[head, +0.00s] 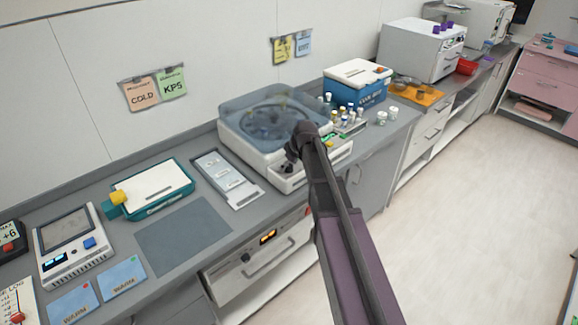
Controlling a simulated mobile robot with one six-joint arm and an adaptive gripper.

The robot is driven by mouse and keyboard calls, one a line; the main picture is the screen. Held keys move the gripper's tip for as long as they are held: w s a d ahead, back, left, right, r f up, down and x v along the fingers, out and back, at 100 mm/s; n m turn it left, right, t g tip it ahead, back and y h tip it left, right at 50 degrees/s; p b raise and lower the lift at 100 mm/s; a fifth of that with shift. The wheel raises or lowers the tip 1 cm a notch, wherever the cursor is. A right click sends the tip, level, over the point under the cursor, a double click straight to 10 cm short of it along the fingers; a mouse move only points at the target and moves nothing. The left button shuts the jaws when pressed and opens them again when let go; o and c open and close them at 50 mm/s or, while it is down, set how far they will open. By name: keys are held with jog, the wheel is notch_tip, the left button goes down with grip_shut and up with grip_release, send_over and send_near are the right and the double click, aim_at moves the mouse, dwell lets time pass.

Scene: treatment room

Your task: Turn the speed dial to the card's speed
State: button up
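A white centrifuge (236,141) with a clear domed lid (262,108) stands on the counter against the wall. Its lid looks closed over a round rotor. A small green display shows on its front panel to the right of my arm. My gripper (290,160) is dark and reaches to the front of the centrifuge; its fingers are too small to tell apart. The speed dial is not clearly visible; my gripper and arm cover part of the panel. A yellow card (281,49) and a blue card (303,42) hang above; their writing is unreadable.
A grey tray (226,178) and a teal-and-white box (153,189) lie left of the centrifuge. Small vials (343,118) and a blue cooler (358,88) stand to its right. The grey mat (184,236) is bare, and the floor (470,200) is clear.

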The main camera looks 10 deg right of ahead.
grip_shut()
jog(key=shift+m, duration=0.4)
jog(key=m+h, duration=0.1)
jog(key=m, duration=0.2)
jog(key=shift+s+a, duration=0.1)
jog(key=shift+m+t+h, duration=0.3)
jog(key=shift+m+h, duration=0.7)
jog(key=shift+m, duration=1)
jog(key=shift+o, duration=0.6)
grip_release()
